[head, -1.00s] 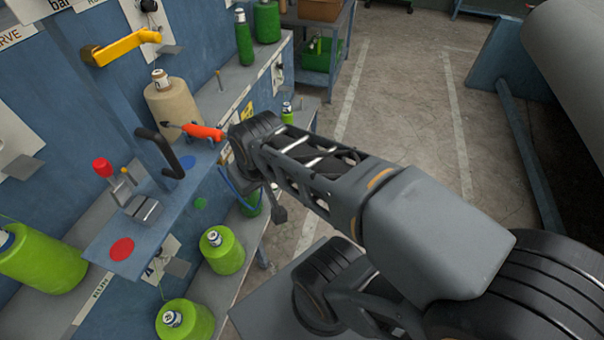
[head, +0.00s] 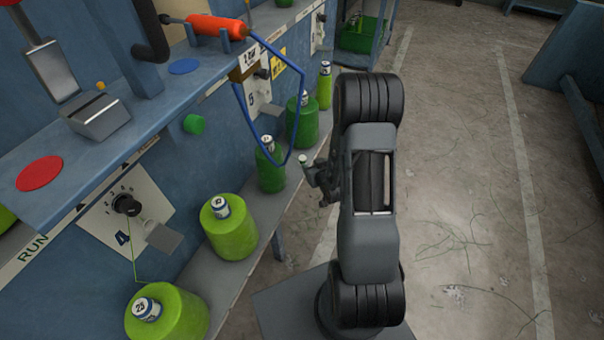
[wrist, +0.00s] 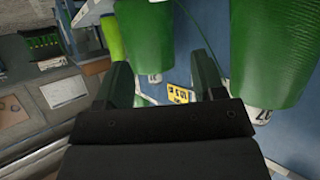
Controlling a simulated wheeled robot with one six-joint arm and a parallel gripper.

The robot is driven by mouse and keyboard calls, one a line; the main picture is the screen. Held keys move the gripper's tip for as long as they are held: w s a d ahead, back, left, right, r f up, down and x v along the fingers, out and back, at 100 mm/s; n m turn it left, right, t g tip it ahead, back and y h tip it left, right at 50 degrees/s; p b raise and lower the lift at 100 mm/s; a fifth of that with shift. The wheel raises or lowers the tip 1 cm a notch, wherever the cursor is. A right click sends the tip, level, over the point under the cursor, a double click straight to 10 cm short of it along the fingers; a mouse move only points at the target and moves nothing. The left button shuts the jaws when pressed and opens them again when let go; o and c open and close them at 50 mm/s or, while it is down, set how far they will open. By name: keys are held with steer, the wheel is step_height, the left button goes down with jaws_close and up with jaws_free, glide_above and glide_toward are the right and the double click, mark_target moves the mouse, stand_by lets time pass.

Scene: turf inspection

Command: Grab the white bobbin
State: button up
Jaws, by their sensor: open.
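No white bobbin shows in either view now. The bobbins in sight are green with white-labelled tops. My gripper is at the end of my folded arm in the head view (head: 318,178), just right of the dark green bobbins on the lower shelf. In the wrist view my gripper (wrist: 162,78) has its two fingers apart, with nothing seen held between them. A dark green bobbin (wrist: 155,35) is beyond the fingers there, and another green bobbin (wrist: 265,50) is at the right. The wrist picture looks upside down.
Lime bobbins (head: 230,230) (head: 180,318) and dark green bobbins (head: 302,125) (head: 270,170) line the lower shelf (head: 205,285). An orange-handled tool (head: 216,26) with a blue cord (head: 290,90) hangs above. The concrete floor (head: 460,180) to the right is open.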

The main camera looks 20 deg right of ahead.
steer(key=b, duration=0.2)
glide_toward(303, 158)
steer(key=shift+t, duration=0.4)
steer(key=shift+s+f+b+x, duration=0.1)
steer(key=shift+f+b+x, duration=0.3)
steer(key=shift+x, duration=1.35)
steer(key=shift+s+f+b+x, duration=0.1)
steer(key=shift+b+x, duration=0.6)
steer(key=shift+x, duration=1.1)
steer(key=shift+s+f+b+x, duration=0.15)
steer(key=shift+b+x, duration=0.4)
steer(key=shift+x, duration=1.2)
steer(key=shift+w, duration=0.1)
steer(key=c, duration=1)
